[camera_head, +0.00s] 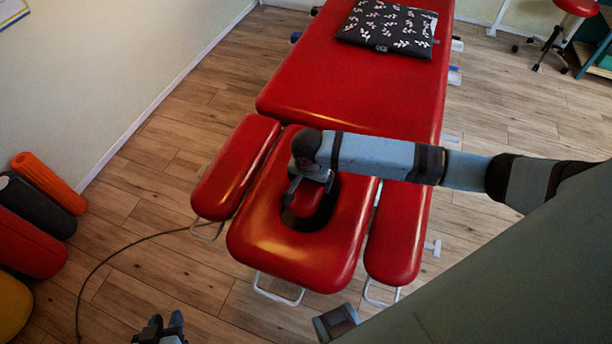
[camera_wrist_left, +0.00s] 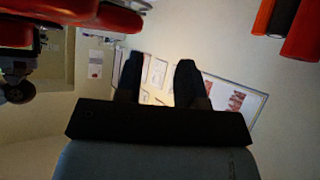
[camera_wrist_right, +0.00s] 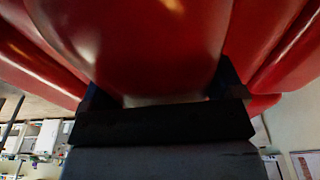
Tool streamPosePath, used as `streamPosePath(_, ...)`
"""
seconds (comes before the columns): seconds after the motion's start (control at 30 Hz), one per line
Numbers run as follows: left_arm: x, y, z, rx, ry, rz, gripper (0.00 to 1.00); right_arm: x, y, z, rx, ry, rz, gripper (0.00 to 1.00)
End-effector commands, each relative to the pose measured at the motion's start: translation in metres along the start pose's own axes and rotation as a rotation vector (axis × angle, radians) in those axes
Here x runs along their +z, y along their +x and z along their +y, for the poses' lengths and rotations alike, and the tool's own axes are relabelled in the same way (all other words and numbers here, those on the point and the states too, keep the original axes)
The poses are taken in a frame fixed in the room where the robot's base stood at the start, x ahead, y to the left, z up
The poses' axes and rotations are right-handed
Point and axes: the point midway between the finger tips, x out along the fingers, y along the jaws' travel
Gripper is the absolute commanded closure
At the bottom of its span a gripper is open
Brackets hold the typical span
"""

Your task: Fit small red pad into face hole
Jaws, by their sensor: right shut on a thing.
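The red face rest (camera_head: 265,250) is at the near end of the red massage table (camera_head: 350,85). Its face hole (camera_head: 325,216) shows as a dark ring. The small red pad (camera_head: 308,198) shows as a red patch inside that ring, partly hidden by my right gripper (camera_head: 311,181). The right gripper points down over the hole and is shut on the pad. I cannot tell how deep the pad sits. In the right wrist view, red padding (camera_wrist_right: 155,55) fills the space between the fingers. My left gripper (camera_head: 163,325) is open and empty, low at the bottom edge.
Red armrests flank the face rest, left (camera_head: 237,165) and right (camera_head: 395,245). A dark patterned cushion (camera_head: 388,27) lies on the table's far part. A cable (camera_head: 90,275) runs over the otherwise open floor.

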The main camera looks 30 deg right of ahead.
Motion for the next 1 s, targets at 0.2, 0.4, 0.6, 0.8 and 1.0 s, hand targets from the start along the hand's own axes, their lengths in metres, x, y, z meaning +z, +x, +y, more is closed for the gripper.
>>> streamPosePath(0.2, 0.032, 0.012, 0.001, 0.004, -0.021, -0.03, 0.65, 0.003, 0.022, 0.0, -0.001, -0.001, 0.002, 0.4)
streamPosePath(0.4, 0.039, 0.025, -0.001, 0.001, -0.01, -0.006, 0.65, 0.006, 0.043, 0.0, -0.001, -0.002, 0.001, 0.4)
streamPosePath(0.6, 0.043, 0.035, -0.001, 0.003, 0.021, 0.033, 0.65, 0.009, 0.062, 0.0, -0.002, -0.003, 0.002, 0.4)
streamPosePath(0.8, 0.034, 0.028, -0.002, 0.005, 0.04, 0.038, 0.65, 0.011, 0.071, 0.0, 0.0, -0.001, -0.001, 0.4)
streamPosePath(1.0, 0.036, 0.028, -0.001, 0.005, 0.036, 0.037, 0.65, 0.013, 0.08, 0.0, -0.001, -0.002, -0.001, 0.4)
